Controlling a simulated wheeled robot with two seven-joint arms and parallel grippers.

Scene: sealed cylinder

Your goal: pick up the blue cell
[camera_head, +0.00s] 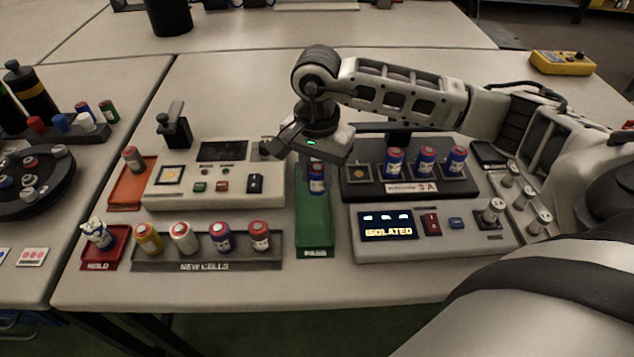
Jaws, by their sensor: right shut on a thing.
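A blue cell with a red band (317,181) is upright below my right gripper (316,162), at the back part of the green PASS tray (313,226). My right gripper is shut on it from above; the fingers are mostly hidden behind the wrist. I cannot tell whether the cell's bottom touches the tray. Three more blue cells, a left one (393,162), a middle one (425,161) and a right one (456,160), stand in rack 3A (446,187). The rack's leftmost socket (358,174) is empty. My left gripper is not in view.
A console reading ISOLATED (388,226) lies in front of the rack. The NEW CELLS tray (206,264) holds several cells; left of it is the red HOLD tray (99,262) with a wrapped cell. A tester box (222,195) stands left of the green tray.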

